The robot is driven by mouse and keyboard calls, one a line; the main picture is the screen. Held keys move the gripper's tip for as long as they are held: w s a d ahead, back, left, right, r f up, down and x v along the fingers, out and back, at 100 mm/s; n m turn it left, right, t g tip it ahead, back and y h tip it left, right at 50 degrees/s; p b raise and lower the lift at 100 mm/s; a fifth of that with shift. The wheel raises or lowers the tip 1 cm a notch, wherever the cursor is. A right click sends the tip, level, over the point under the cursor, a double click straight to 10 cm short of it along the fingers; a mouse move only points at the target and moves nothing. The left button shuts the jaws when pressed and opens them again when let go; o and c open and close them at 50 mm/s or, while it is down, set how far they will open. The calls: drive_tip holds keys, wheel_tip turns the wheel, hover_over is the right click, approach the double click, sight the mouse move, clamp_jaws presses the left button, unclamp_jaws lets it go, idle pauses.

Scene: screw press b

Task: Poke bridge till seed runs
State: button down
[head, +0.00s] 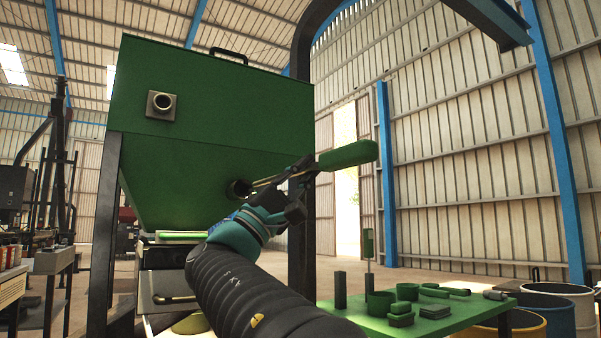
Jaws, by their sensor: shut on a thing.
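My gripper (299,176) is shut on a rod tool with a thick green handle (348,155). The handle points right and up. The thin rod (266,182) runs left from my gripper to the lower port, and its tip appears to be at or inside the opening. The seed and any bridge inside the hopper are hidden.
A green table (345,308) at lower right carries green cups (380,303), small blocks and another green-handled tool (445,291). Drums (552,290) stand at far right. A dark post stands close behind my gripper. A bench (50,265) with jars is at left.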

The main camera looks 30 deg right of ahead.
drive_tip(key=shift+a+f, duration=0.1)
drive_tip(key=w+p, duration=0.1)
drive_tip(key=w, duration=0.2)
drive_tip(key=shift+w, duration=0.15)
drive_tip(key=shift+w+p, duration=0.4)
drive_tip(key=shift+w, duration=0.35)
drive_tip(key=shift+b, duration=0.35)
idle(0.9)
